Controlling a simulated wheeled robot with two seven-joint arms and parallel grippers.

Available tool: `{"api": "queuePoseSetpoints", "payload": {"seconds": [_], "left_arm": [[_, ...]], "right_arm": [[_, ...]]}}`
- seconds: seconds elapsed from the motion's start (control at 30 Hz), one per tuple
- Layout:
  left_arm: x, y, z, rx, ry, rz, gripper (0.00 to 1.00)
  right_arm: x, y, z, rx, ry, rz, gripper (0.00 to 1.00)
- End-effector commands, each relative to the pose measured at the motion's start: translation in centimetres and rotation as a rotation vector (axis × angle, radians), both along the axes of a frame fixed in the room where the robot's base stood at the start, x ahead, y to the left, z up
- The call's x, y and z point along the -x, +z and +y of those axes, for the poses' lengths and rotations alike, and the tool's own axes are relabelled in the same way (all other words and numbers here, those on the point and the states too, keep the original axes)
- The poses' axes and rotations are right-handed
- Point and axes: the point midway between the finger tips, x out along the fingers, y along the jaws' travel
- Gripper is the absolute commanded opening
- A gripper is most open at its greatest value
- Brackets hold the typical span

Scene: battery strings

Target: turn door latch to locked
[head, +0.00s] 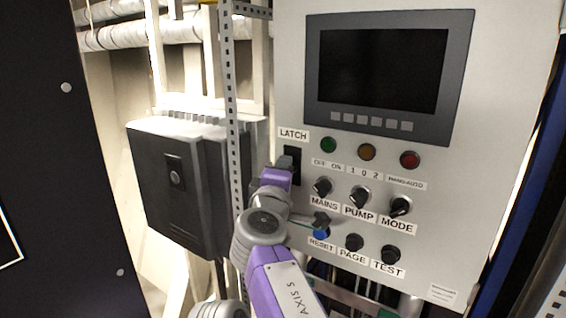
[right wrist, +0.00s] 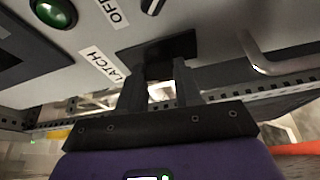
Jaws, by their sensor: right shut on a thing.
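The door latch (head: 291,151) is a black fitting on the light grey panel, just below the white LATCH label (head: 293,134). My right gripper (head: 287,166) reaches it from below left and covers most of it. In the right wrist view, the two dark fingers of my right gripper (right wrist: 157,78) are shut on the dark handle of the latch (right wrist: 180,47). The handle's exact angle is hidden by the fingers. My left gripper is not in view.
The panel (head: 490,130) carries a dark screen (head: 380,70), green, amber and red lamps, and several knobs (head: 358,197) close to the right of my arm. A perforated upright (head: 230,90) and a black box (head: 172,185) stand to the left.

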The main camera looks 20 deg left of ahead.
Motion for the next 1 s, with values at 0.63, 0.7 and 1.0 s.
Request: {"api": "queuePoseSetpoints", "payload": {"seconds": [0.63, 0.7, 1.0], "left_arm": [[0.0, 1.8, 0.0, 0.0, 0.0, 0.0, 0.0], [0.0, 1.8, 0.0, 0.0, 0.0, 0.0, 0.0], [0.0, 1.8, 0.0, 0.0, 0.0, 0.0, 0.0]], "right_arm": [[-0.1, 0.0, -0.1, 0.141, -0.003, 0.018, 0.04], [-0.1, 0.0, -0.1, 0.142, -0.003, 0.018, 0.04], [0.0, 0.1, -0.1, 0.141, -0.003, 0.018, 0.59]]}}
